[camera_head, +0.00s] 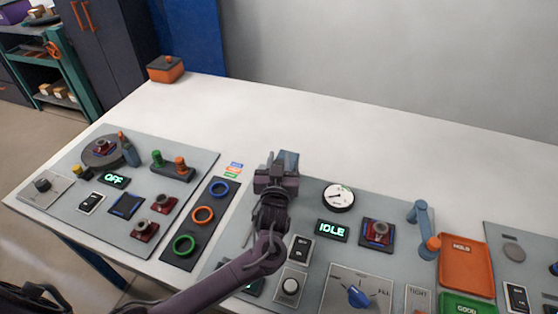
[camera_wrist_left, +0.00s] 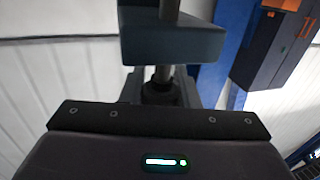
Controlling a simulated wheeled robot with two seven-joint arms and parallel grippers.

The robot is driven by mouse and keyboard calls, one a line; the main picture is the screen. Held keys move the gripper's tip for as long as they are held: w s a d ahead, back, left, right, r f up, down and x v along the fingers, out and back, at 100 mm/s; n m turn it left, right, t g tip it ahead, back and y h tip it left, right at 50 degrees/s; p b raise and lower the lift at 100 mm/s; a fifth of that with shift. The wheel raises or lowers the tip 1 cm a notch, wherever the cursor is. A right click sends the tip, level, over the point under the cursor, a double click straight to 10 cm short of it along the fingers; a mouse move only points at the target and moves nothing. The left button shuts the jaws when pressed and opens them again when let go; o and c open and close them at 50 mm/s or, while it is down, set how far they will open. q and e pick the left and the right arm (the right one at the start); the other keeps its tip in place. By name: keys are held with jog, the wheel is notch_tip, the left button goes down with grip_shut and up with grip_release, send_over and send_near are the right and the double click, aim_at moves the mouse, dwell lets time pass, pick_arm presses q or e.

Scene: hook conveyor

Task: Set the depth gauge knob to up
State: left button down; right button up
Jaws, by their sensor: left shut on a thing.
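A blue-grey block (camera_head: 289,156), which looks like part of the depth gauge, stands at the back of the middle panel. A dark round part (camera_wrist_left: 160,91) sits under the block, close in front of my gripper. My left gripper is shut on what looks like the depth gauge knob; the knob itself is largely hidden.
The middle panel holds a round dial (camera_head: 338,196), an IDLE display (camera_head: 332,230), a blue knob (camera_head: 358,296) and a blue jointed post (camera_head: 422,215). Coloured rings (camera_head: 203,215) lie left of my arm. An orange tray (camera_head: 466,264) is at right.

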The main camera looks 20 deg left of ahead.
pick_arm(q)
jog(key=shift+w+r, duration=0.1)
jog(key=shift+r, duration=0.15)
jog(key=c, duration=1.5)
grip_release()
jog(key=shift+r, duration=0.1)
jog(key=o, duration=0.4)
jog(key=shift+s+d+f, duration=0.1)
jog(key=shift+s+f, duration=0.1)
jog(key=shift+s, duration=0.25)
jog(key=b+v, duration=0.1)
jog(key=v, duration=0.6)
jog(key=shift+b, duration=0.4)
